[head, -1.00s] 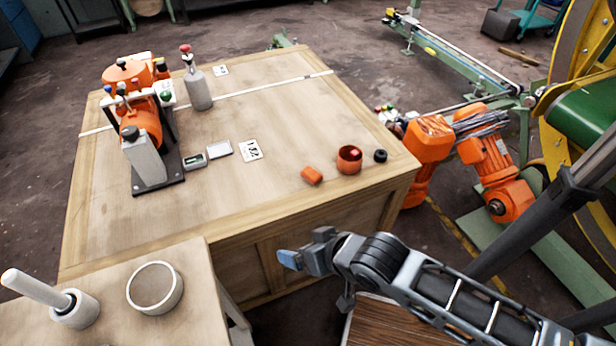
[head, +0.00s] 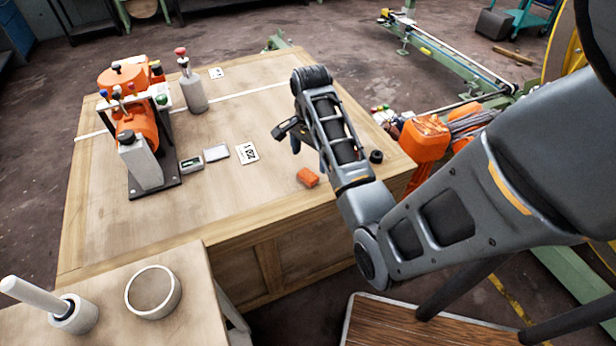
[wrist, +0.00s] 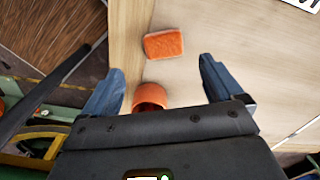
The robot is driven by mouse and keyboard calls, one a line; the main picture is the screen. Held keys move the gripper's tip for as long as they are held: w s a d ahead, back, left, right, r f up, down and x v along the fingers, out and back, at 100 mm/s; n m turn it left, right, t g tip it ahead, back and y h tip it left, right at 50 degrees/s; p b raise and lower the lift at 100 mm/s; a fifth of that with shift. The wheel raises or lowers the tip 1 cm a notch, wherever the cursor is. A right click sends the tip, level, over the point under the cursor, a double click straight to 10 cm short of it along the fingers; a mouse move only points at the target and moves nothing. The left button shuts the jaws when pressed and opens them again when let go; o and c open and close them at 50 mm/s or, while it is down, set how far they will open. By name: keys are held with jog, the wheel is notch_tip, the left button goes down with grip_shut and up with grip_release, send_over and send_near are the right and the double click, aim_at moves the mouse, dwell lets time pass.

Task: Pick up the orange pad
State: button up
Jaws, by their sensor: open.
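The orange pad (head: 308,177) is a small block lying flat on the wooden table, near its front right edge. In the wrist view the orange pad (wrist: 163,44) lies just beyond the gap between my fingertips, clear of both. My gripper (head: 291,141) is over the table, behind the pad in the head view. In the wrist view my gripper (wrist: 162,66) has its blue fingers spread wide, with nothing held. My arm partly hides the fingers in the head view.
An orange cup (wrist: 150,94) stands near the pad, hidden by my arm in the head view. A black ring (head: 376,156) lies to the right. A printed card (head: 247,153) lies left of my gripper; an orange machine (head: 137,125) stands farther left.

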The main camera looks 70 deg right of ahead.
aim_at(307, 176)
jog(key=f, duration=0.7)
jog(key=shift+w+a+f, duration=0.15)
jog(key=shift+w+f, duration=0.1)
jog(key=shift+w, duration=0.1)
jog(key=c, duration=1.2)
jog(key=shift+r, duration=0.15)
notch_tip(307, 176, up, 4)
jog(key=shift+w+r, duration=0.1)
jog(key=s+d+r, duration=0.1)
jog(key=s+r, duration=0.1)
jog(key=s, duration=0.1)
jog(key=s+d+r, duration=0.2)
jog(key=s, duration=0.2)
jog(key=s+d+r, duration=0.2)
jog(key=s, duration=0.1)
jog(key=shift+s+r, duration=0.3)
jog(key=shift+s, duration=0.05)
